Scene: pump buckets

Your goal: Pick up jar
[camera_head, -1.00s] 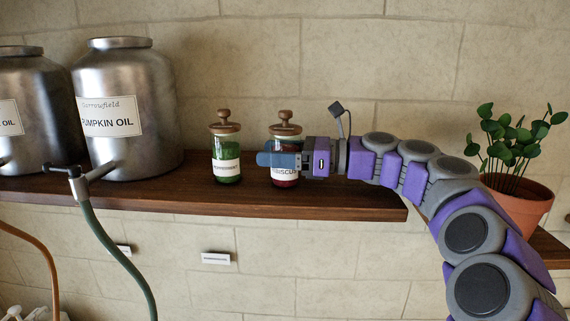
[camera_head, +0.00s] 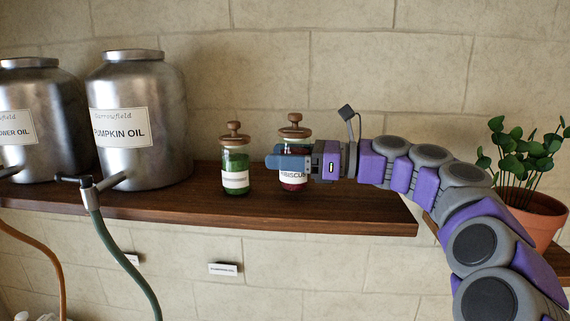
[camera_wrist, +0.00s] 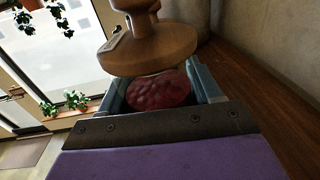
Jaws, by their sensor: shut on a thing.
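A glass jar of dark red contents labelled "HIBISCUS" (camera_head: 293,184) stands upright on the wooden shelf, with a brown wooden knobbed lid. My gripper (camera_head: 292,162) reaches in from the right and is shut on this jar around its body, just below the lid. The blue finger covers part of the glass and the label's top. In the wrist view, the jar's round wooden lid (camera_wrist: 148,48) and the red contents (camera_wrist: 160,91) show between my two fingers. Whether the jar's base touches the shelf is hard to tell, but it appears to.
A similar green jar (camera_head: 235,160) stands close on the left. Two metal oil containers, one marked "PUMPKIN OIL" (camera_head: 140,110), stand further left with hoses hanging down. A potted plant (camera_head: 530,215) is at the right. The shelf (camera_head: 330,212) is clear in front of the jars.

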